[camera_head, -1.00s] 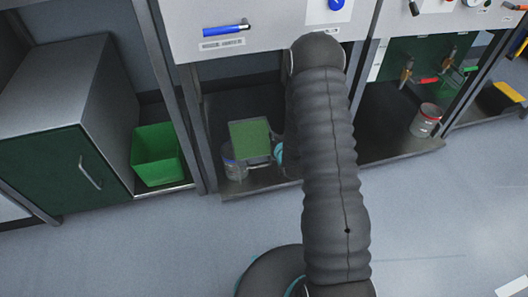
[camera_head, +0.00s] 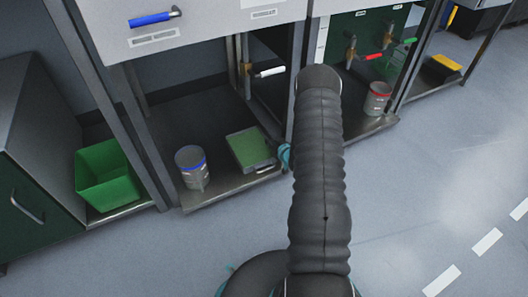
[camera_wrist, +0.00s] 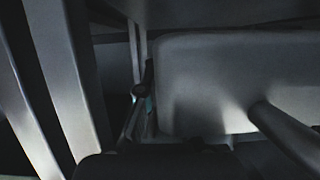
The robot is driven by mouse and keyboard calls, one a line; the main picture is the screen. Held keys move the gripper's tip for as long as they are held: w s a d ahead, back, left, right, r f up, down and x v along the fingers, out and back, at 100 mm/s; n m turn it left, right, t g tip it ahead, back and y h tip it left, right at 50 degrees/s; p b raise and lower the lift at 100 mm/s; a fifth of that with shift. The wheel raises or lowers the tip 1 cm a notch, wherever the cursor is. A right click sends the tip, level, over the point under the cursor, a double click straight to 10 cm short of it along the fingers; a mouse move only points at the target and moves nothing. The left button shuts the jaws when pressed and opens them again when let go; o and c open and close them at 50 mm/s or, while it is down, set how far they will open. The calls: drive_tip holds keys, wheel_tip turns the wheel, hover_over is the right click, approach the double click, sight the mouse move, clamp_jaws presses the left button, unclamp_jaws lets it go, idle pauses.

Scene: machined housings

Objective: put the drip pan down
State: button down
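The drip pan (camera_head: 248,149) is a flat, square tray with a green inside and a pale rim and handle. It is over the right part of the lower shelf, right of a can with a blue band. I cannot tell whether it touches the shelf. My gripper (camera_head: 274,163) is at the pan's handle side, mostly hidden by my arm, and appears shut on the handle. The wrist view is dark and close; a dark finger part (camera_wrist: 147,92) shows beside a large grey surface, and the grip itself is unclear.
The shelf (camera_head: 225,192) also bears the blue-banded can (camera_head: 191,168). A green bin (camera_head: 110,176) stands at the left. A valve with a white handle (camera_head: 268,72) is behind the pan. Upright posts flank the shelf. A red-banded can (camera_head: 377,98) stands on the right shelf.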

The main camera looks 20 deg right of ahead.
drive_tip(key=shift+w+f+b, duration=0.1)
drive_tip(key=shift+f+b, duration=0.3)
drive_tip(key=shift+f, duration=2)
drive_tip(key=c, duration=1.8)
unclamp_jaws()
drive_tip(key=shift+f, duration=0.2)
drive_tip(key=o, duration=0.5)
